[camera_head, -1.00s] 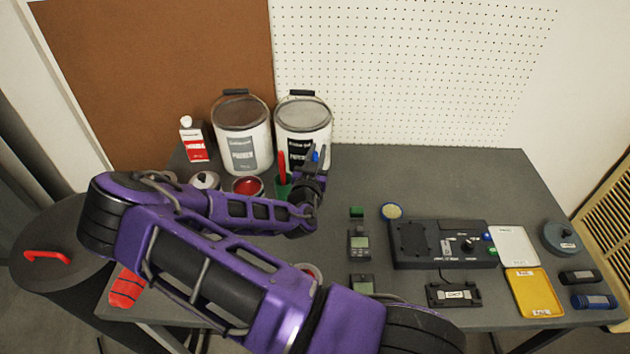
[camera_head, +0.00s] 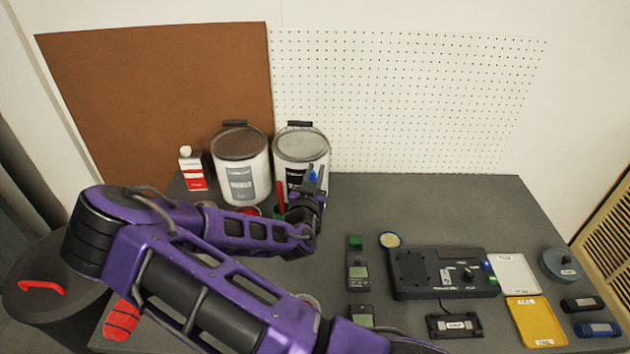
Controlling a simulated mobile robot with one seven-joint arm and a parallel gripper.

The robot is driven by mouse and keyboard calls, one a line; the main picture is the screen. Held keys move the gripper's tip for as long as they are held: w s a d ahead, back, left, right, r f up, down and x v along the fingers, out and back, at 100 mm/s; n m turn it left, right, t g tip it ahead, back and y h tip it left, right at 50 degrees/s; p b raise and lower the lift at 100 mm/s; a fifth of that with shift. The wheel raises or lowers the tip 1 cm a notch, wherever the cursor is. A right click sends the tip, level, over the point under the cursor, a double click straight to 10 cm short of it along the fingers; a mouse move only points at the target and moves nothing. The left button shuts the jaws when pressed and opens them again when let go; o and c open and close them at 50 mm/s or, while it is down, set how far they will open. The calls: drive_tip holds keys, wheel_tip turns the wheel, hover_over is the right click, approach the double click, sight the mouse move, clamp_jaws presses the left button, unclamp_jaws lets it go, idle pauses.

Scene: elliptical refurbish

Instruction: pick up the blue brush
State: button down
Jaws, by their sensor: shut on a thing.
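The blue brush (camera_head: 313,177) shows as a small patch of blue between the fingers of my gripper (camera_head: 314,180), in front of the right paint bucket. My gripper is shut on it. The lower part of the brush is hidden by the fingers and wrist. A red brush (camera_head: 281,196) stands upright just left of my gripper, in a green cup (camera_head: 279,213) that is mostly hidden by my arm. I cannot tell whether the blue brush is clear of the cup.
Two paint buckets (camera_head: 240,168) (camera_head: 301,150) stand close behind my gripper, with a red-and-white bottle (camera_head: 193,170) to the left. A black device (camera_head: 440,273), a white tray (camera_head: 513,272) and a yellow tray (camera_head: 535,322) lie right. The back right of the table (camera_head: 430,205) is clear.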

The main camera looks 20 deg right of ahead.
wheel_tip(320, 180, up, 9)
drive_tip(key=p, duration=0.3)
idle(0.5)
drive_tip(key=shift+a, duration=0.1)
idle(0.6)
